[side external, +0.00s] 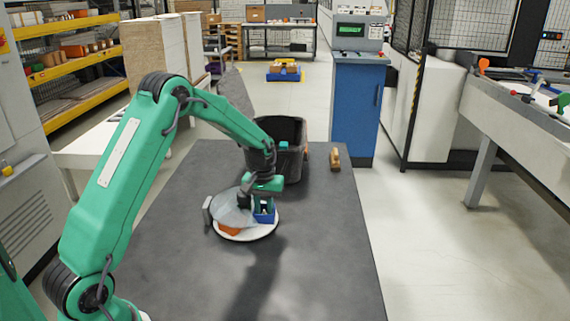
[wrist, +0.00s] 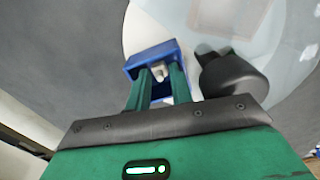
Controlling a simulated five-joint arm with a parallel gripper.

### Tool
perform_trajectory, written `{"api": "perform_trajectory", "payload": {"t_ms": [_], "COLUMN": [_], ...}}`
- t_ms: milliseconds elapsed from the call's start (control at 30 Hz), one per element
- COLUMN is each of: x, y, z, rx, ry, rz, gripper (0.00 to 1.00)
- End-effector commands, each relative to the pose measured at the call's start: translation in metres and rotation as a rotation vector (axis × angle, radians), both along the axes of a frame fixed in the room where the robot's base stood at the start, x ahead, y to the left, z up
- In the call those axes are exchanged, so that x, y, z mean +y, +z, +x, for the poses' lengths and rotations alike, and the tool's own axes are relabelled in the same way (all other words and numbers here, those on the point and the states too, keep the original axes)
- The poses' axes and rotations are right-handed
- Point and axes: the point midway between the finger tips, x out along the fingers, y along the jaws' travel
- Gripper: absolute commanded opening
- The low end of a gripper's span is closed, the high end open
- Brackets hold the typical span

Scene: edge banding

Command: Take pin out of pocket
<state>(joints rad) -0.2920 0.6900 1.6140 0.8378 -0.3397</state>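A blue open-topped pocket (side external: 264,217) stands on a round white plate (side external: 246,237) on the grey table. It also shows in the wrist view (wrist: 131,66). A small pale grey pin (wrist: 159,72) is inside the pocket. My gripper (side external: 264,203) is at the pocket, pointing down. In the wrist view its two green fingers (wrist: 160,82) reach over the pocket wall, one on each side of the pin, with a gap between them. I cannot tell whether the fingers touch the pin. The lower part of the pin is hidden.
A clear disc (side external: 231,207) is above the plate left of the pocket, with an orange piece (side external: 229,229) below it. A dark rounded part (wrist: 232,77) is close to the right finger. A black bin (side external: 290,165) and a wooden piece (side external: 335,159) stand behind. The front table is clear.

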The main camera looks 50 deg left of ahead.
Motion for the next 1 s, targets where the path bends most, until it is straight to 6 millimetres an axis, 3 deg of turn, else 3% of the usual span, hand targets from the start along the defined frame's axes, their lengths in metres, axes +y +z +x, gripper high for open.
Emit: {"api": "perform_trajectory", "payload": {"t_ms": [300,433,1000], "x": [0.0001,0.0001,0.0002], "y": [0.0005,0.0006,0.0072], "z": [0.0001,0.0001,0.0005], "rx": [0.0,0.0,-0.002], "ry": [0.0,0.0,0.0], "rz": [0.0,0.0,0.0], "gripper": [0.22,0.0,0.0]}}
